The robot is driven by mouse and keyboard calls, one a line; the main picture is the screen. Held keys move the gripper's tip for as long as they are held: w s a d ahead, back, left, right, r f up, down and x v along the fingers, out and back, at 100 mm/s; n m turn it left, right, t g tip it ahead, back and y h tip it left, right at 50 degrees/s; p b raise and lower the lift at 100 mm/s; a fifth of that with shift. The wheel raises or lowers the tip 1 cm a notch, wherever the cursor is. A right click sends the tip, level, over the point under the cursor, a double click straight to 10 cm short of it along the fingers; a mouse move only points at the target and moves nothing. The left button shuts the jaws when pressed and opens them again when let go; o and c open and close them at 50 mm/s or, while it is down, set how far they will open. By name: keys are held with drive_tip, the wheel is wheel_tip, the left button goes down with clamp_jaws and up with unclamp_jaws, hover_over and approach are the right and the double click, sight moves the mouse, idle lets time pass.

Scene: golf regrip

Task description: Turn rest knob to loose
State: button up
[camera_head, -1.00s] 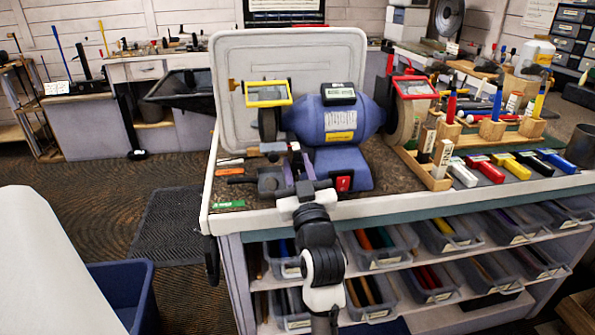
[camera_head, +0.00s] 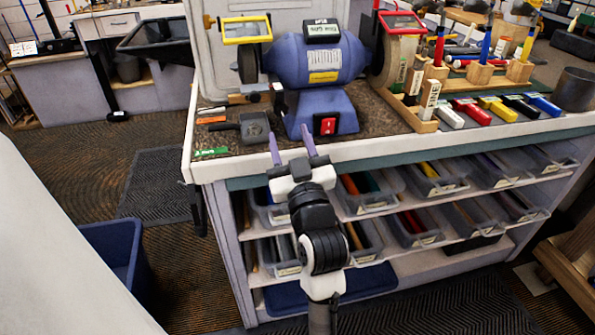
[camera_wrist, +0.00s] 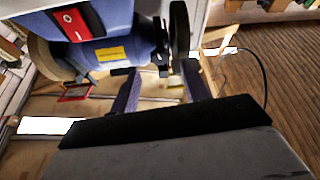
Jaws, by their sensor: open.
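The blue bench grinder (camera_head: 318,62) stands on the bench, with a red switch (camera_head: 324,124) on its base. A dark grey block (camera_head: 255,128) with a black handle, perhaps the rest, lies left of the base. I cannot make out the rest knob for sure. My gripper (camera_head: 291,140) is open, with its two purple fingers pointing at the bench, in front of the block and base. In the wrist view the grinder (camera_wrist: 110,40) is at the upper left, and my gripper (camera_wrist: 160,88) shows nothing clearly held between its fingers.
The bench front edge (camera_head: 400,148) runs just by my gripper. Bins (camera_head: 410,228) fill the shelves below. Wooden blocks with markers and coloured sticks (camera_head: 470,112) stand to the right. A green strip (camera_head: 210,152) lies at the left. A blue tub (camera_head: 112,250) is on the floor.

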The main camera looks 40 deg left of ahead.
drive_tip(key=p+v, duration=0.5)
drive_tip(key=v, duration=0.1)
drive_tip(key=shift+o, duration=0.2)
